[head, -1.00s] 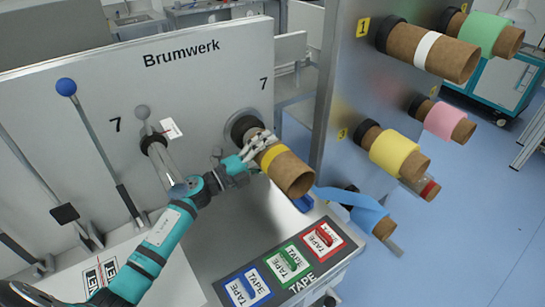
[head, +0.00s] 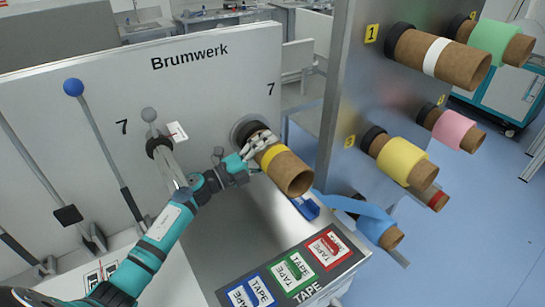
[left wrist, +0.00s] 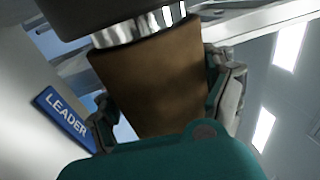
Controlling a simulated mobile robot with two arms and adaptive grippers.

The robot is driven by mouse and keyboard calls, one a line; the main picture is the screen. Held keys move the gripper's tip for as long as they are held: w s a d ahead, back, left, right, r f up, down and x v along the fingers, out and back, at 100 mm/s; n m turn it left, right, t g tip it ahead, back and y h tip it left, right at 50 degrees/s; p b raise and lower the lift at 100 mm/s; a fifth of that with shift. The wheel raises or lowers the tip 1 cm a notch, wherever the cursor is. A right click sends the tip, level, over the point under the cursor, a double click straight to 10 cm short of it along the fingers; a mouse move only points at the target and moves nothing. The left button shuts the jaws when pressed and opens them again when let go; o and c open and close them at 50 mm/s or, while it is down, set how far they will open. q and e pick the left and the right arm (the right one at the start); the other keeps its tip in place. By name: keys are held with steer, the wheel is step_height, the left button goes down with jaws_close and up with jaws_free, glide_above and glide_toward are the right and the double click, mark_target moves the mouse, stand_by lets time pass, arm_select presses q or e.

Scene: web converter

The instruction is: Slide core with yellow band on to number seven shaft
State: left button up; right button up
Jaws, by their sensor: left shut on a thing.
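The core with the yellow band (head: 289,172) is a brown cardboard tube, its open end facing me. My left gripper (head: 259,146) is shut on it near the machine-side end, and the fingers also show on both sides of the brown core (left wrist: 160,80) in the left wrist view. The dark collar of the right-hand number seven shaft (head: 240,128) is at the panel, just behind the core. In the left wrist view, shiny shaft metal (left wrist: 140,27) shows between the collar and the core's end; the core appears to be around the shaft. My right gripper is not in view.
A second shaft (head: 167,160) marked 7 and levers (head: 74,88) stand on the left of the white panel. A metal rack (head: 352,80) at right bears cores with white, green, yellow, pink and blue bands. Coloured tape labels (head: 292,270) lie below the core.

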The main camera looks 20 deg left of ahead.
arm_select(q)
steer(key=shift+w+a, duration=0.3)
steer(key=shift+a, duration=0.15)
steer(key=o, duration=1.2)
steer(key=shift+c, duration=0.2)
steer(key=shift+s+a+f, duration=0.1)
steer(key=shift+s+a, duration=0.05)
steer(key=shift+s, duration=0.1)
steer(key=v, duration=1.1)
steer(key=shift+s, duration=0.2)
